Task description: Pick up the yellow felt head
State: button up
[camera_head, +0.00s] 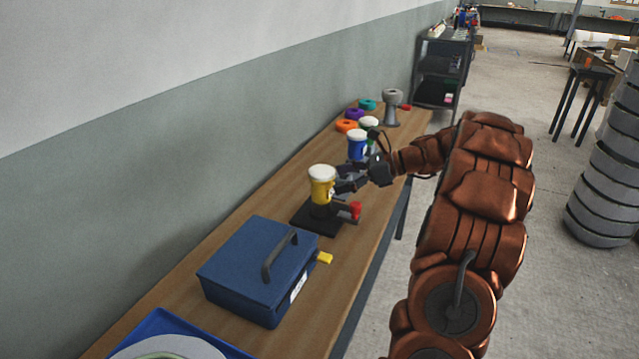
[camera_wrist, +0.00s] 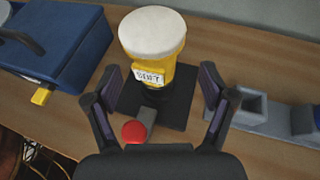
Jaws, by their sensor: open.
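The yellow felt head (camera_head: 321,190) has a white felt top and stands upright on a black square base (camera_head: 301,218) on the bench. In the wrist view the yellow felt head (camera_wrist: 160,67) shows a white label with dark lettering, and the black base (camera_wrist: 180,107) lies under it. My gripper (camera_head: 343,180) is just to the right of the head in the head view. In the wrist view my gripper (camera_wrist: 162,82) is open, with one finger on each side of the head's lower part. I see nothing held, and I cannot tell whether either finger touches it.
A red knob (camera_wrist: 133,131) sticks out of the base between my fingers. A blue box (camera_head: 255,268) with a yellow latch stands nearer on the bench. A blue head (camera_head: 357,147) and coloured rings stand beyond. A grey holder (camera_wrist: 250,110) lies right in the wrist view.

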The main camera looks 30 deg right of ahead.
aim_at(322, 187)
jog(key=x, duration=0.5)
jog(key=shift+s+a+f+p, duration=0.1)
jog(key=shift+a+f+p, duration=0.2)
jog(key=shift+a+f, duration=0.1)
jog(key=c, duration=1.5)
